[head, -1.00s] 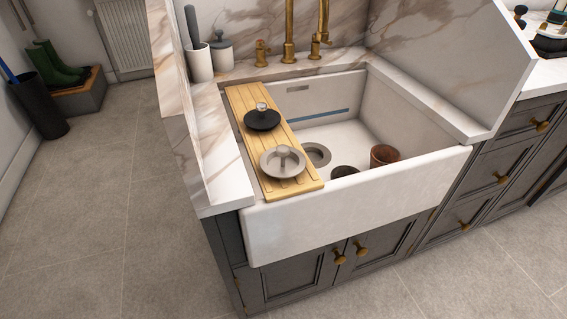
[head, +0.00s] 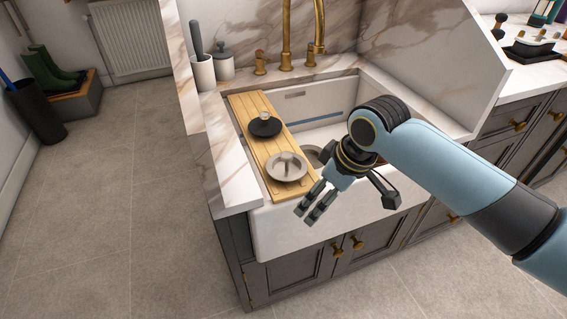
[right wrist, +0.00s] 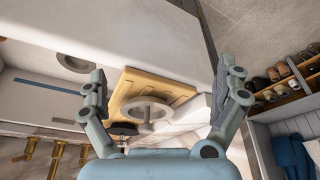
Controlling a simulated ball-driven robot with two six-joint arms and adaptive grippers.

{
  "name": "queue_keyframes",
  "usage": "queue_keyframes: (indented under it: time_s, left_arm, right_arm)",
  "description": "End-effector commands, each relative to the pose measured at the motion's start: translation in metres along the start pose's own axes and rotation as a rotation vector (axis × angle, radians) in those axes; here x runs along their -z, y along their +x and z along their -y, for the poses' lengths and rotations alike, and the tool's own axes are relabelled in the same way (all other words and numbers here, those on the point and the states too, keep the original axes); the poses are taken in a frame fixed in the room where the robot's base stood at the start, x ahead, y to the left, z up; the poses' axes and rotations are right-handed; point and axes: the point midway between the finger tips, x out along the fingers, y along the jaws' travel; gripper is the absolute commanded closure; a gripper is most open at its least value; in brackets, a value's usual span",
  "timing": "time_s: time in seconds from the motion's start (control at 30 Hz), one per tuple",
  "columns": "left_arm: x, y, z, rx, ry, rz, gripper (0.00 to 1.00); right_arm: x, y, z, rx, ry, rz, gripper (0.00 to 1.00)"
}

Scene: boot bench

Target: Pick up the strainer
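The strainer (head: 287,168), a round grey metal dish with a raised middle handle, lies on the near end of a wooden board (head: 249,108) laid across the sink's left side. It also shows in the right wrist view (right wrist: 166,113), beyond and between the fingers. My right gripper (head: 352,205) is open and empty, in front of the sink and to the right of the strainer, apart from it. Its spread fingers also show in the right wrist view (right wrist: 165,78). My left gripper is not in view.
A black round piece with a knob (head: 265,127) lies on the board just behind the strainer. The white sink (head: 285,232) is partly hidden by my right arm. Brass taps (head: 288,45) rise behind it. A white pot with a brush (head: 203,72) and a grey-lidded jar (head: 223,66) stand back left.

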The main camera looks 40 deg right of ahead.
Motion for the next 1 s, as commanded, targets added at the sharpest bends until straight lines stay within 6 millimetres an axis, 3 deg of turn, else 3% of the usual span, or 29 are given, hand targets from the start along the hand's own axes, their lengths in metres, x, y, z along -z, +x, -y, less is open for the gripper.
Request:
queue_keyframes:
  time_s: [0.03,0.1,0.2,0.33,0.6,0.77,1.0]
  left_arm:
    - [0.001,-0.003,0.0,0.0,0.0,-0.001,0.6]
    - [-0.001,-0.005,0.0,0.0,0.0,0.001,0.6]
    - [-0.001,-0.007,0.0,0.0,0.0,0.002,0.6]
    - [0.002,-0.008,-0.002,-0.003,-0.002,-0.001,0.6]
    - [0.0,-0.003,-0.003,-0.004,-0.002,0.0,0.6]
    - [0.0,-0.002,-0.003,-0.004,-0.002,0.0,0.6]
    - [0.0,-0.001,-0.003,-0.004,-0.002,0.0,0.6]
  right_arm:
    - [0.027,-0.013,-0.016,0.003,-0.034,-0.021,0.01]
    - [0.052,-0.03,-0.027,0.026,-0.078,-0.04,0.01]
    - [0.081,-0.052,-0.039,0.054,-0.133,-0.063,0.01]
    - [0.1,-0.067,-0.047,0.076,-0.175,-0.078,0.01]
    - [0.105,-0.027,-0.043,0.083,-0.18,-0.079,0.01]
    - [0.106,-0.014,-0.041,0.081,-0.181,-0.08,0.01]
    - [0.11,0.018,-0.029,0.083,-0.18,-0.079,0.01]
